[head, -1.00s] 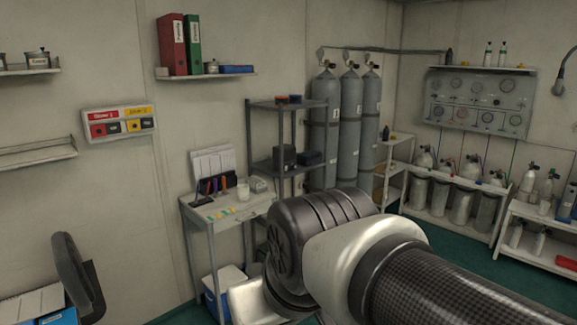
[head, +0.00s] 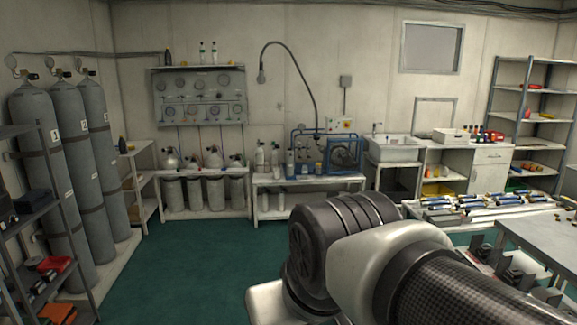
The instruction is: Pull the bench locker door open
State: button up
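A pale bench cabinet (head: 490,172) stands against the back wall at the right, beside the sink. It has a drawer front at the top and a closed-looking front panel below. I cannot tell whether this panel is the bench locker door; no door is seen standing open. My arm crosses the bottom middle and right of the view and hides part of the floor. My gripper is outside the picture, so its distance from the cabinet does not show.
Green floor (head: 190,262) is clear in the middle left. Tall grey cylinders (head: 50,150) and a dark shelf rack stand at the left. A blue-framed compressor (head: 343,155) sits on a low bench at the back. A table (head: 545,238) and a tray of tools (head: 470,216) fill the right foreground.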

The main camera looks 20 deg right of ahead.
aim_at(483, 179)
jog(key=z, duration=1.8)
jog(key=i+j, duration=0.15)
jog(key=i+j+u, duration=0.45)
jog(key=i+u, duration=0.85)
jog(key=i, duration=1.4)
jog(key=i+z, duration=0.15)
jog(key=i, duration=0.65)
jog(key=i+j+z, duration=0.1)
jog(key=i, duration=0.7)
jog(key=i+z, duration=0.35)
jog(key=i, duration=0.4)
jog(key=i+j+z, duration=0.15)
jog(key=i+z, duration=0.15)
jog(key=i, duration=0.45)
jog(key=i+l+z, duration=0.1)
jog(key=i+z, duration=0.75)
jog(key=i+j+z, duration=0.15)
jog(key=z, duration=0.3)
jog(key=i+l+z, duration=0.15)
jog(key=i+z, duration=0.25)
jog(key=i, duration=0.35)
jog(key=i+j+z, duration=0.1)
jog(key=i+z, duration=0.3)
jog(key=i, duration=0.35)
